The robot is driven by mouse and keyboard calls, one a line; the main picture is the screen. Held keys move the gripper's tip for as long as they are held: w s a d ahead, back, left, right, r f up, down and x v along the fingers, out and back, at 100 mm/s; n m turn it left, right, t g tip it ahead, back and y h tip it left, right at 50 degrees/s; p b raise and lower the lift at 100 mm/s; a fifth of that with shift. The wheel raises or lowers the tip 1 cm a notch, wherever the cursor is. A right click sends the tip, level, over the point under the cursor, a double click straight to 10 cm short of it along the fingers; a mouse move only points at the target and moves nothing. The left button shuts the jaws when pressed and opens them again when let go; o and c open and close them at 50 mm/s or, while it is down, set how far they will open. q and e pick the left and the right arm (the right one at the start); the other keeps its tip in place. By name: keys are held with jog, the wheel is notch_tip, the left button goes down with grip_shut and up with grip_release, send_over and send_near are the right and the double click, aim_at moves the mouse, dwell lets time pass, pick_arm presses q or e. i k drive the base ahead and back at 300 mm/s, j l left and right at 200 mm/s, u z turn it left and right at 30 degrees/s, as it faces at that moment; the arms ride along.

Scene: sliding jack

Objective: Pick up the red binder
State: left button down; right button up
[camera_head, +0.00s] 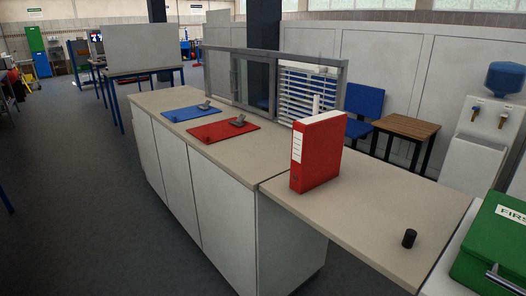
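The red binder (321,152) stands upright on the beige counter, right of the middle in the head view. Its narrow spine with a white label faces left toward the camera, and its broad red side faces right. Nothing touches it from above or from the sides that I can see. Neither of my grippers shows in this view.
A framed sliding window (240,84) stands along the back edge. A green first-aid box (497,245) is at the lower right.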

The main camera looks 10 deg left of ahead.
aim_at(318, 140)
jog(key=j+z, duration=0.15)
jog(key=z, duration=0.3)
jog(key=i+j+z, duration=0.15)
jog(key=j+z, duration=0.2)
jog(key=j, duration=0.4)
jog(key=j+z, duration=0.4)
jog(key=j, duration=0.4)
jog(key=i, duration=0.05)
